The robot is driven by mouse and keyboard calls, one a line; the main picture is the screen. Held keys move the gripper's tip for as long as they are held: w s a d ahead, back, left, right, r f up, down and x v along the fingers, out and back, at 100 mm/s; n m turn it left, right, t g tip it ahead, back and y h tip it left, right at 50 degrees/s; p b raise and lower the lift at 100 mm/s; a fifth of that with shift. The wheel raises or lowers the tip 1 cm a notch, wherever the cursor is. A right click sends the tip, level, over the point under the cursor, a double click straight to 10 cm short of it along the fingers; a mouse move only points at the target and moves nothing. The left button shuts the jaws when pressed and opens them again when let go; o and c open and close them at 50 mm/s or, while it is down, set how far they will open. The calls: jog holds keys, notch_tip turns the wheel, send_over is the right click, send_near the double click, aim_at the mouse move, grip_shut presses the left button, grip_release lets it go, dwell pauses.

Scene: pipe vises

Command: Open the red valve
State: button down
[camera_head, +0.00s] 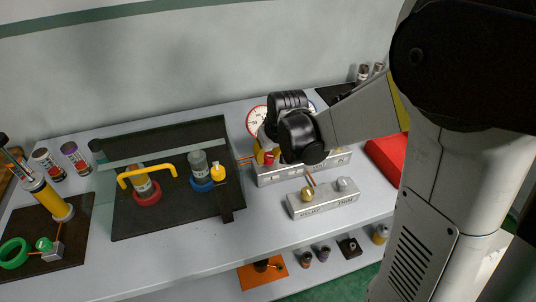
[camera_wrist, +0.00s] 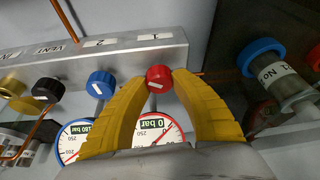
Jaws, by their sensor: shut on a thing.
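The red valve (camera_wrist: 159,77) is a round red knob on the metal manifold (camera_wrist: 120,53), by the label "1", in the wrist view. My gripper (camera_wrist: 161,84) has its two yellow fingers on either side of the knob, their tips touching it, shut on it. In the head view my gripper (camera_head: 265,155) is at the manifold (camera_head: 335,162) at the back of the bench, and a bit of red shows at its tips. My wrist hides most of the manifold there.
A blue knob (camera_wrist: 101,84) and a black knob (camera_wrist: 47,90) sit beside the red one. A gauge (camera_wrist: 160,130) reading 0 bar is close by. The relief block (camera_head: 322,200) stands in front; a black board (camera_head: 130,218) with a yellow-handled fixture lies left.

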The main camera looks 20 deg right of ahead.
jog(key=n, duration=0.2)
jog(key=n+y, duration=0.1)
jog(key=n, duration=0.1)
jog(key=shift+s+n+g+y, duration=0.1)
jog(key=shift+n+g+y, duration=0.2)
jog(key=shift+n+g, duration=0.1)
dwell(0.5)
jog(key=c, duration=1)
grip_release()
jog(key=shift+c, duration=0.2)
jog(key=v, duration=1.2)
jog(key=shift+d, duration=0.1)
